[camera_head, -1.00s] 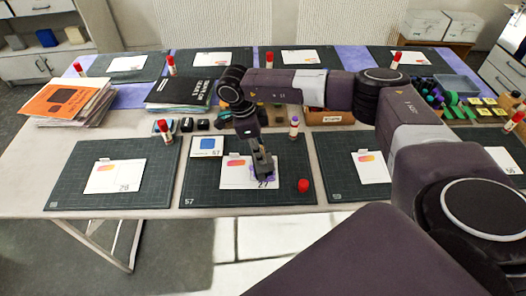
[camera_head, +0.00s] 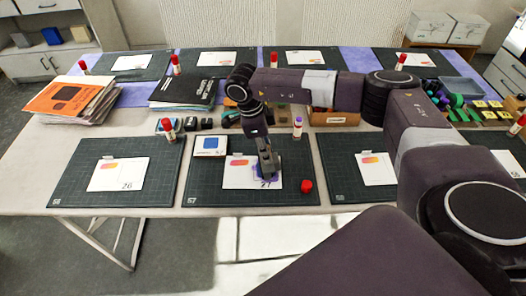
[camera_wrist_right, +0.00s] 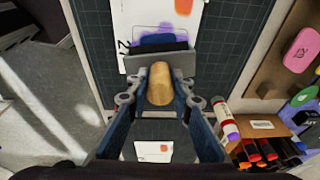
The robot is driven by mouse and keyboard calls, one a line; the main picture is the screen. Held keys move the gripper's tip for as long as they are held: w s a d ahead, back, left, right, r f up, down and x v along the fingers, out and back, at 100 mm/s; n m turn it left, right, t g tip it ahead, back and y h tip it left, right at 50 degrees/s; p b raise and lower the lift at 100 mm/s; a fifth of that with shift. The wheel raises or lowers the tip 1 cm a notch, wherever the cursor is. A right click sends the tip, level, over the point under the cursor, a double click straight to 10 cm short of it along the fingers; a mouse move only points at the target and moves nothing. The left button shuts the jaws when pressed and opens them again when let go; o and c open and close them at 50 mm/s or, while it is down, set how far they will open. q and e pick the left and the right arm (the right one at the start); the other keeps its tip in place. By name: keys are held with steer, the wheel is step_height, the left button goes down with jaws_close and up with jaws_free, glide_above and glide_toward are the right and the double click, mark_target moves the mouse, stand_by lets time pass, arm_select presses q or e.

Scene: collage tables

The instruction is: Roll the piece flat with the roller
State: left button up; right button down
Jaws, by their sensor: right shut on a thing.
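My right gripper (camera_head: 269,170) is over the card marked 27 on the middle front mat. In the right wrist view, its fingers (camera_wrist_right: 160,88) are shut around the roller's tan wooden handle (camera_wrist_right: 160,80). The roller's grey head (camera_wrist_right: 153,59) lies across the card just beyond the handle. A purple piece (camera_wrist_right: 158,39) lies on the card (camera_wrist_right: 130,25) at the head's far edge, partly hidden by it. Purple also shows around the fingertips in the head view (camera_head: 257,172). I cannot tell how hard the roller presses. My left gripper is out of view.
A red cap (camera_head: 306,186) lies on the mat (camera_head: 205,190) right of the card. A glue stick (camera_head: 297,128) stands behind the mat. Neighbouring mats (camera_head: 70,183) carry their own cards.

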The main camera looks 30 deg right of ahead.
steer(key=shift+s+d, duration=0.1)
steer(key=shift+d, duration=0.1)
steer(key=shift+s+d+p+v, duration=0.1)
steer(key=shift+d+p+v, duration=0.15)
steer(key=shift+p+v, duration=0.7)
steer(key=shift+s+d+p+v, duration=0.2)
steer(key=shift+p+v, duration=0.3)
steer(key=shift+v, duration=0.8)
steer(key=shift+s+d+p+v, duration=0.1)
steer(key=shift+d+p+v, duration=0.15)
steer(key=shift+p+v, duration=0.7)
steer(key=shift+w+r, duration=0.1)
steer(key=shift+r, duration=0.25)
